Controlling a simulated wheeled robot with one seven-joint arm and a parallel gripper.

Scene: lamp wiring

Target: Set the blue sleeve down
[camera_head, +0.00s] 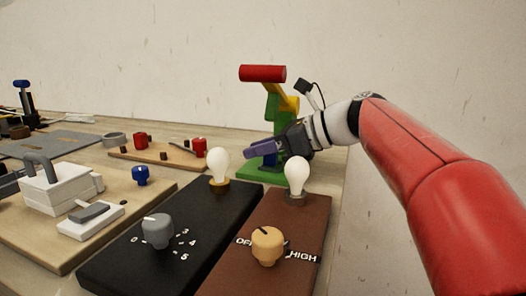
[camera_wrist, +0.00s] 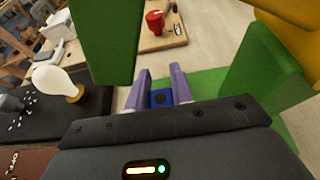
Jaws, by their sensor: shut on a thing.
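The blue sleeve (camera_wrist: 160,98) sits between the two purple fingers of my gripper (camera_wrist: 161,74) in the wrist view, with a dark round hole facing the camera. My gripper is shut on it. In the head view my gripper (camera_head: 257,147) reaches left in front of the green stand, and a small blue patch (camera_head: 269,160) shows just below the fingers. Most of the sleeve is hidden there. The green base (camera_head: 245,173) lies below the fingers. I cannot tell whether the sleeve touches it.
A green upright (camera_wrist: 108,40) and another green part (camera_wrist: 262,75) flank the fingers closely. A red cylinder (camera_head: 263,73) tops the stand. Two bulbs (camera_head: 218,166) (camera_head: 297,176) stand in front. A blue knob (camera_head: 141,175) is on the left board.

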